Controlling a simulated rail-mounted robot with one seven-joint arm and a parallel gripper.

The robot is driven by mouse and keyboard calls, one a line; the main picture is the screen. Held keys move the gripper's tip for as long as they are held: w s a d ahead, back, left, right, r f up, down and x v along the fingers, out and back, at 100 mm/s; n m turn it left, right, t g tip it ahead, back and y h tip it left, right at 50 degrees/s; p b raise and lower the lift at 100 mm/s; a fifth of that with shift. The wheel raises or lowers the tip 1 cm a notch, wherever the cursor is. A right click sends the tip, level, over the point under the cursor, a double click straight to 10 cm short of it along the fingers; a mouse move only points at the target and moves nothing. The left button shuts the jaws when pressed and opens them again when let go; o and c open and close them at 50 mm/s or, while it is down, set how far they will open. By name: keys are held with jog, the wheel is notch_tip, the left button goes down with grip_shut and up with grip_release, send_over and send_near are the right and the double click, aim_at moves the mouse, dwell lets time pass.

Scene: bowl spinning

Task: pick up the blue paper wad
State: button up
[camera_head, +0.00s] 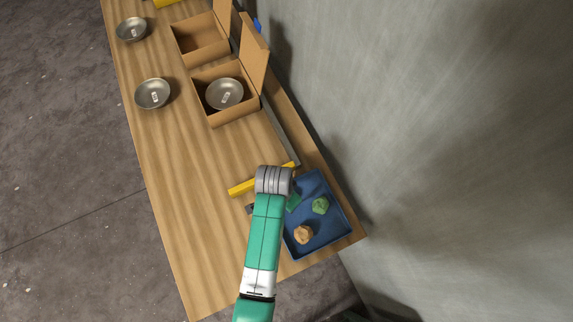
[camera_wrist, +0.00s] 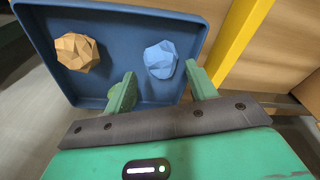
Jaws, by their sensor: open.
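The blue paper wad (camera_wrist: 160,59) lies in the blue tray (camera_wrist: 103,12) and shows in the wrist view. My gripper (camera_wrist: 160,70) is open, with one green finger on either side of the wad's near end in that picture. I see no contact, and nothing is held. In the head view my arm hides the blue wad. The tray there (camera_head: 327,236) lies at the near right end of the table, with my gripper's green finger over its left part.
An orange wad (camera_wrist: 77,52) and a green wad (camera_head: 320,205) share the tray. Farther off are an open box (camera_head: 238,119) with a bowl (camera_head: 224,94) inside, another box (camera_head: 200,40) and two bowls. The table's middle is clear.

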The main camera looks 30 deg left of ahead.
jog(key=f, duration=0.4)
jog(key=shift+w+d+f+b, duration=0.1)
jog(key=shift+w+b, duration=0.2)
jog(key=shift+w, duration=0.1)
jog(key=shift+c, duration=0.5)
jog(key=c, duration=0.6)
jog(key=shift+r, duration=0.65)
notch_tip(320, 180, up, 2)
jog(key=shift+r+p, duration=0.25)
jog(key=shift+p, duration=0.15)
jog(key=s+d, duration=0.2)
jog(key=s, duration=0.2)
jog(key=s+d+r+p, duration=0.1)
jog(key=s+d, duration=0.2)
jog(key=s, duration=0.2)
jog(key=s+d, duration=0.2)
jog(key=s, duration=0.3)
jog(key=shift+d+r, duration=0.15)
jog(key=shift+d, duration=0.2)
